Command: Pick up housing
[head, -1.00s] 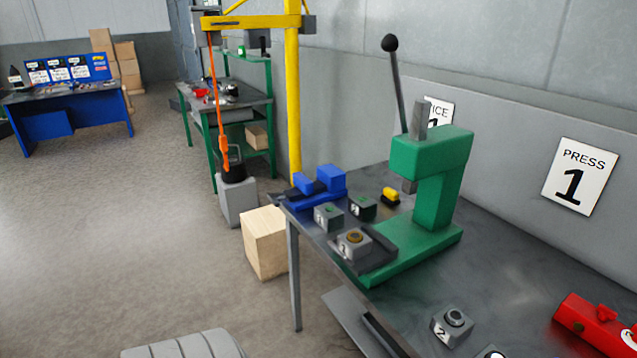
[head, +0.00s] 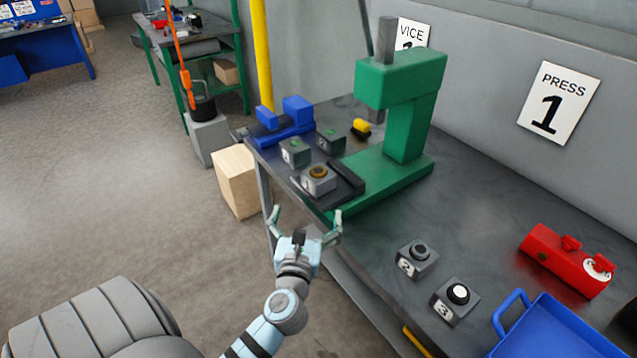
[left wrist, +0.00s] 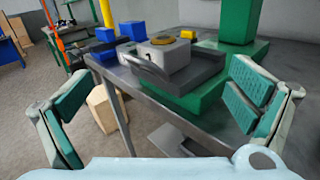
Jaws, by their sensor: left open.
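A grey block with a brass ring on top (head: 318,179), which looks like the housing, sits on the dark tray-like fixture (head: 345,180) in front of the green press (head: 408,110). It also shows in the left wrist view (left wrist: 166,56), ahead and between the fingers. My left gripper (head: 306,214) is open and empty, in front of the bench edge and short of the block. In the left wrist view its two green-padded fingers (left wrist: 160,100) stand wide apart, touching nothing. My right gripper is not in view.
Similar grey blocks numbered 2 (head: 416,260) and 3 (head: 455,300) stand nearer on the bench. A red box (head: 567,262) and blue tray (head: 560,335) lie at right.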

